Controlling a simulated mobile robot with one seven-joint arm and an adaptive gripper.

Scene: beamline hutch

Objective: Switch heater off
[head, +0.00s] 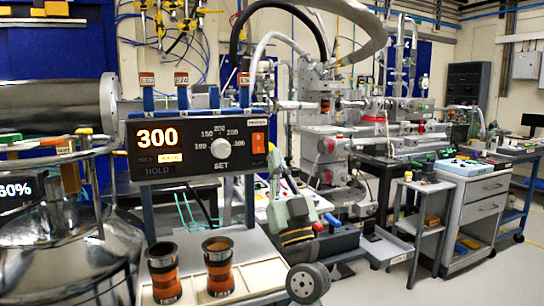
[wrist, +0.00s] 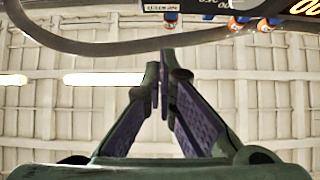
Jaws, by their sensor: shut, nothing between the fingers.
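The heater controller (head: 190,165) is a black panel with a lit orange 300 readout (head: 157,137), a round SET knob (head: 221,148) and an orange switch (head: 258,143) at its right end, below a small white label. I cannot tell the switch's position. In the head view my gripper (head: 274,158) points up by the panel's lower right edge, close to the switch; contact cannot be made out. In the wrist view my gripper (wrist: 163,75) is shut and empty. The controller (wrist: 200,5) shows only partly, upside down, along the top edge there, and the switch is not clear.
Blue posts with orange tags (head: 181,79) rise above the panel. Two copper-coloured cylinders (head: 218,266) stand on the platform below it. A steel vessel (head: 70,250) fills the lower left. Beamline equipment (head: 330,120) and a grey cabinet (head: 470,210) stand to the right.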

